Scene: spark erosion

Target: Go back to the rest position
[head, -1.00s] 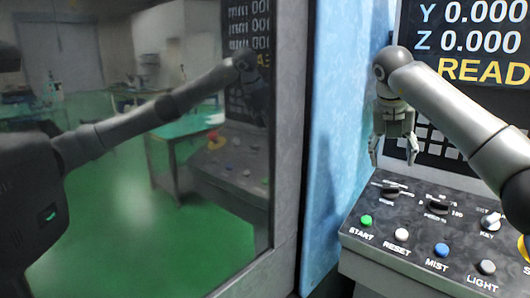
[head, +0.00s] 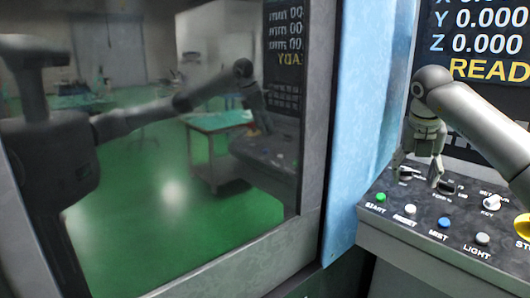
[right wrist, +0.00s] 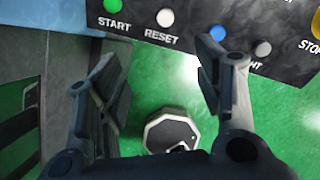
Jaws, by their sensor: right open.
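My right gripper (head: 420,174) is open and empty. In the head view it hangs fingers down in front of the control panel (head: 400,232), overlapping the knobs at the panel's back left. The right wrist view shows its two fingers (right wrist: 163,78) spread apart, with green floor between them and the panel edge beyond. No contact with the panel is visible. My left gripper is not directly in view.
The panel carries a green START button (head: 381,197), a white RESET button (head: 411,208), a blue MIST button (head: 444,222) and a grey LIGHT button (head: 482,239). A display (head: 480,45) stands behind. A glass door (head: 150,200) at left reflects me and the room.

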